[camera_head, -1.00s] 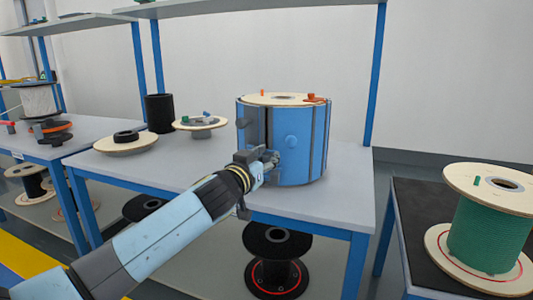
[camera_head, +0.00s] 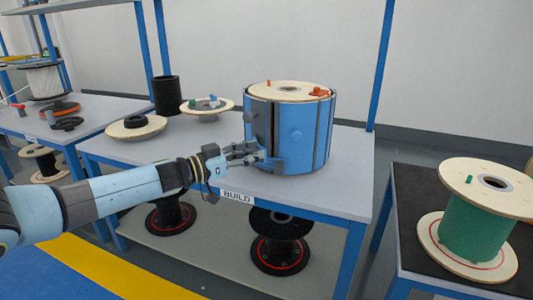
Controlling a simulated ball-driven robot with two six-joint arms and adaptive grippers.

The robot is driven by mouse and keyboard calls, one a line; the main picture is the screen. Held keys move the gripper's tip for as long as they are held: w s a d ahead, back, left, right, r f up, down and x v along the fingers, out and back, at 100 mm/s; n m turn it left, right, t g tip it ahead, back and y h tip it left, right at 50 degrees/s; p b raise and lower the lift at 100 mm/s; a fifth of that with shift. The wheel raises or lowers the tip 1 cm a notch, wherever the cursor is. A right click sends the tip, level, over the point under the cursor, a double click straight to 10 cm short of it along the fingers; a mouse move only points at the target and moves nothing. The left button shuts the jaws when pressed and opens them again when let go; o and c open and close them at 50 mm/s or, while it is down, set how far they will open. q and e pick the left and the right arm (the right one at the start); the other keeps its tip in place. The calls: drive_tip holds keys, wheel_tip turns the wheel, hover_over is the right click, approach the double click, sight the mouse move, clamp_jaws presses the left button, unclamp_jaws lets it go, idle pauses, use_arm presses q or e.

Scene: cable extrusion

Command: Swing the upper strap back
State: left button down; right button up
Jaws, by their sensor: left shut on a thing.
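A reel wrapped in a blue cover (camera_head: 312,140) stands upright on the grey bench, with a pale wooden top flange (camera_head: 270,90). Dark upright bands run down its side. My left gripper (camera_head: 254,154) is at the lower left of the reel. It is shut on a blue strap end (camera_head: 271,163) close against the reel's side. The fingers partly hide where the strap meets the cover, and I cannot tell which strap it is. My right gripper is not in view.
The bench (camera_head: 335,185) is clear in front and right of the reel. Flat spools (camera_head: 136,128) and a black cylinder (camera_head: 166,95) stand left and behind. A green cable reel (camera_head: 475,228) stands on the right table. Black reels (camera_head: 279,247) sit below.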

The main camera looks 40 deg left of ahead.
sight(258, 149)
use_arm(q)
drive_tip(key=a+m+h+b, duration=0.1)
drive_tip(key=s+a+g+h+b, duration=0.1)
drive_tip(key=a+m+h+b, duration=0.1)
drive_tip(key=shift+s+a+m+g+h, duration=0.15)
drive_tip(key=shift+s+m+g+h, duration=0.15)
drive_tip(key=shift+s+g+h, duration=0.1)
drive_tip(key=shift+w, duration=0.1)
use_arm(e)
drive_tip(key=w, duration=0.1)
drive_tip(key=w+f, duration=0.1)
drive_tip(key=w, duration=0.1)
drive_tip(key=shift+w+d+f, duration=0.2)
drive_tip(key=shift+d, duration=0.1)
use_arm(q)
drive_tip(key=shift+w+r, duration=0.15)
drive_tip(key=shift+r, duration=0.15)
